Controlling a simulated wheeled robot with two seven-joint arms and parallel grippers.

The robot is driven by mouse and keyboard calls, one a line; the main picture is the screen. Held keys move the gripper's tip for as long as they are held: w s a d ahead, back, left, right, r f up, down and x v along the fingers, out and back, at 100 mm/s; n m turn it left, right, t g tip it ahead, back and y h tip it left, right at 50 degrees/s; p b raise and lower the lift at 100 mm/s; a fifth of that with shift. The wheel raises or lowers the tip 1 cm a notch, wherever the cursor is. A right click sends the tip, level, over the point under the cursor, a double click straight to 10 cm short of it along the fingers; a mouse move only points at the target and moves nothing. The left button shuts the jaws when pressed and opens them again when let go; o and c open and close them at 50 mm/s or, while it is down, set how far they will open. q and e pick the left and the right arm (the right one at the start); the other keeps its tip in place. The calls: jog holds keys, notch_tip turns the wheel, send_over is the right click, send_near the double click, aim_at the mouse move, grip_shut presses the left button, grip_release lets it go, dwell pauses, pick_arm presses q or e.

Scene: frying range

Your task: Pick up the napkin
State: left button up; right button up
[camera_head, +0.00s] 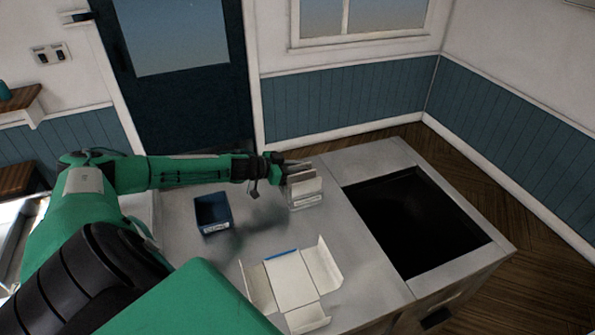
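A small white holder with upright white sheets (305,188), which look like napkins, stands near the back edge of the grey counter. My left gripper (298,168) is at the top of this holder, coming in from the left. Its two grey fingers look parted, with one nearer the back. I cannot tell whether they touch a napkin, and nothing is seen lifted. My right gripper is not in view.
A dark blue box (212,213) stands on the counter (180,235) left of the holder. An unfolded white carton (292,281) lies nearer the front. A dark open well (415,220) is sunk in the right side. My green arm covers the lower left.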

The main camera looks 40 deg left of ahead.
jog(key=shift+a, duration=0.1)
pick_arm(q)
grip_shut()
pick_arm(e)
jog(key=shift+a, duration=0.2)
